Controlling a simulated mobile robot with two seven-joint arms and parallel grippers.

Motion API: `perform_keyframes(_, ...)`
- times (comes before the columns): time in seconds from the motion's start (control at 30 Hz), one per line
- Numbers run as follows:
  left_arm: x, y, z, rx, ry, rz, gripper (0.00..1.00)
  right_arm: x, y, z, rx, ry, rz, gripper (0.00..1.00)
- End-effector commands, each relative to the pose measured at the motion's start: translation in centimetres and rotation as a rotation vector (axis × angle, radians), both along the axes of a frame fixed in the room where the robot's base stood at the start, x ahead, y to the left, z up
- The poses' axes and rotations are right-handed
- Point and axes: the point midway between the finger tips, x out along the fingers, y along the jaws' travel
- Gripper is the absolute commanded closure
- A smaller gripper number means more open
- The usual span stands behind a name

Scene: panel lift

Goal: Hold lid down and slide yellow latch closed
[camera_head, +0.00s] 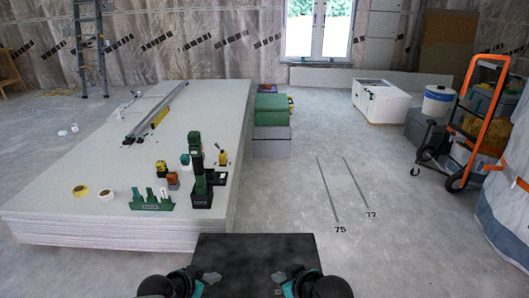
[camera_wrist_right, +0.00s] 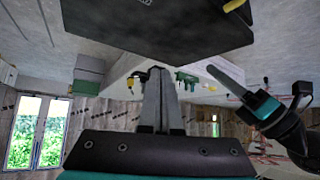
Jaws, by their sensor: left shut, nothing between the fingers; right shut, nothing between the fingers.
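A flat black panel (camera_head: 255,250) lies at the bottom middle of the head view. It also shows at the top of the right wrist view (camera_wrist_right: 150,25), which looks upside down. A small yellow piece (camera_wrist_right: 233,5) shows at its edge there; I cannot tell whether it is the latch. No lid or latch can be made out clearly in the head view. My left gripper (camera_head: 215,277) is shut and empty by the panel's left side. My right gripper (camera_head: 277,277) is shut and empty by its right side. Its fingers (camera_wrist_right: 160,100) look pressed together in the wrist view.
A stack of white boards (camera_head: 110,150) at left carries green tools, tape rolls and a metal rail. Green and grey boxes (camera_head: 272,115) stand beside it. An orange hand truck (camera_head: 470,130) stands at right. The middle floor is clear.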

Motion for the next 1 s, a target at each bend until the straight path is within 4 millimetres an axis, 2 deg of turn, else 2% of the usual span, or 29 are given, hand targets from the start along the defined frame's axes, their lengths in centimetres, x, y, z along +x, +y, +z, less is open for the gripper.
perform_keyframes(0.43,0.0,0.0,2.6,0.001,-0.002,0.000,1.00,0.0,0.0,0.0,0.000,0.000,0.000,1.00)
perform_keyframes(0.83,-0.1,0.0,3.0,0.000,0.001,0.001,1.00,0.0,0.0,0.0,0.000,0.000,0.000,1.00)
perform_keyframes(0.93,-0.8,-0.3,2.7,0.001,0.012,-0.003,1.00,-0.6,-0.2,-0.3,-0.002,0.011,-0.006,1.00)
perform_keyframes(1.0,-2.3,-0.9,2.2,0.003,0.036,-0.006,1.00,-1.7,-0.7,-0.8,-0.007,0.034,-0.019,1.00)
